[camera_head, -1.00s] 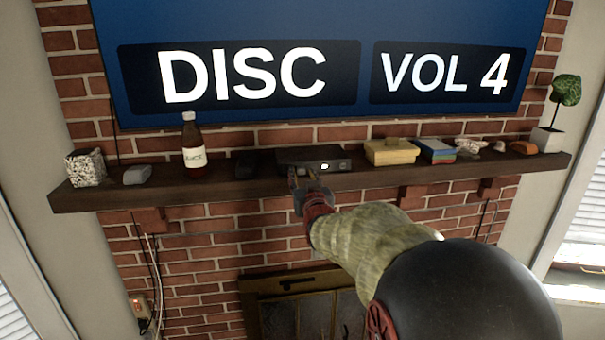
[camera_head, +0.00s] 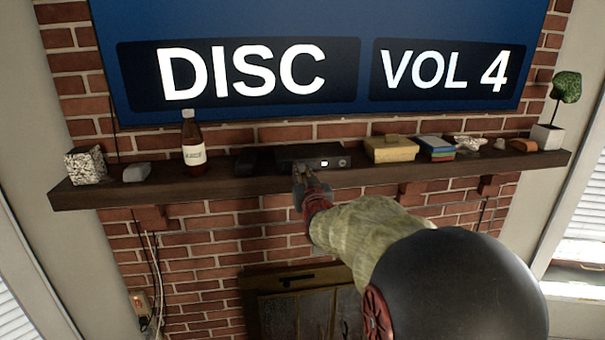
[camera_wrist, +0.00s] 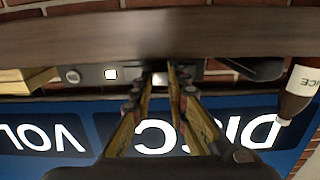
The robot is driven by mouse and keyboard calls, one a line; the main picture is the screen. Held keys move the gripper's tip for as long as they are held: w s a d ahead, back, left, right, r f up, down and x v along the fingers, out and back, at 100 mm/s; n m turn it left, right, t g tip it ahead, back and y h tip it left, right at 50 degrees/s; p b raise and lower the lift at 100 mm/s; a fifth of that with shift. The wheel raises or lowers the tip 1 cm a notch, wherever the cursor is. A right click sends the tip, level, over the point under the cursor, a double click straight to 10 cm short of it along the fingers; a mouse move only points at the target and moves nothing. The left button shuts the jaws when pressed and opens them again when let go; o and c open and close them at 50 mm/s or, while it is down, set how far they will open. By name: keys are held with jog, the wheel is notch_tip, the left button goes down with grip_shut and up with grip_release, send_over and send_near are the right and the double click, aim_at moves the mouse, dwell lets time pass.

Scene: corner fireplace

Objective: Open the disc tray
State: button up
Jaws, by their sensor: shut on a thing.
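The disc player is a flat black box (camera_head: 290,152) on the wooden mantel shelf, with a lit white square and a round knob on its front. Its front also shows upside down in the wrist view (camera_wrist: 130,74). My gripper (camera_head: 299,172) is at the player's front edge, left of the lit square in the head view. In the wrist view, its fingertips (camera_wrist: 166,72) are close together with a small pale patch between them, at the disc tray's place on the front. The fingers are shut on the disc tray, which they mostly hide.
The mantel shelf (camera_head: 120,192) also holds a brown bottle (camera_head: 192,150), a speckled cube (camera_head: 85,166), a yellow box (camera_head: 390,150), coloured cases (camera_head: 436,149) and a potted plant (camera_head: 547,137). A large blue screen (camera_head: 340,40) hangs above. Space in front of the shelf is clear.

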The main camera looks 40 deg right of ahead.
grip_shut()
jog(key=b+v, duration=0.5)
jog(key=v, duration=0.3)
dwell(0.3)
jog(key=shift+d, duration=0.1)
jog(key=o, duration=0.8)
grip_release()
jog(key=shift+o, duration=0.4)
